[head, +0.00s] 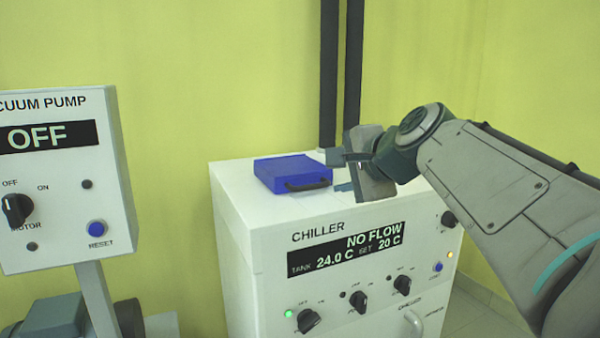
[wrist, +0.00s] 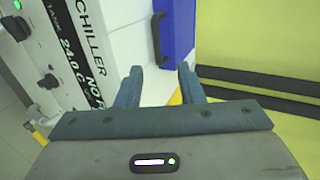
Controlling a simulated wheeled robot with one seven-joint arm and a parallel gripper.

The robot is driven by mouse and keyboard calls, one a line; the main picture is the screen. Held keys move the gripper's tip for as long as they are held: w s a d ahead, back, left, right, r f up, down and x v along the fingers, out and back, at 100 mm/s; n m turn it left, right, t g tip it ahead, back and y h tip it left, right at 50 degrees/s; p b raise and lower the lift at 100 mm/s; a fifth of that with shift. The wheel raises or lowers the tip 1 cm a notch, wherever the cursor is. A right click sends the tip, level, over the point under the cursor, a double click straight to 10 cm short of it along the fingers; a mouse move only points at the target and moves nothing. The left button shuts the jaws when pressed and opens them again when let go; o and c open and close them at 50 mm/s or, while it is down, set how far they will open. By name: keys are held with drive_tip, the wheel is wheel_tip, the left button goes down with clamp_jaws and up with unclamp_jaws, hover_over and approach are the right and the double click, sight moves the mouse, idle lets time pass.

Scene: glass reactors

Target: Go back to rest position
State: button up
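My gripper (head: 338,172) is above the right part of the white chiller's top, to the right of a blue box with a dark handle (head: 290,174). In the wrist view my gripper (wrist: 160,80) has its two fingers apart with nothing between them. The blue box (wrist: 178,30) lies beyond the fingertips, apart from them. The chiller (head: 262,235) reads NO FLOW, tank 24.0 C, set 20 C. Its front panel also shows at the left of the wrist view (wrist: 85,50).
A vacuum pump panel (head: 65,180) reading OFF stands at the left. Dark vertical pipes (head: 329,70) run up the yellow wall behind the chiller. Knobs (head: 308,320) stick out of the chiller's front. A strip of floor (head: 480,320) is clear at the right.

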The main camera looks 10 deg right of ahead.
drive_tip(key=shift+v, duration=0.9)
drive_tip(key=shift+d, duration=0.1)
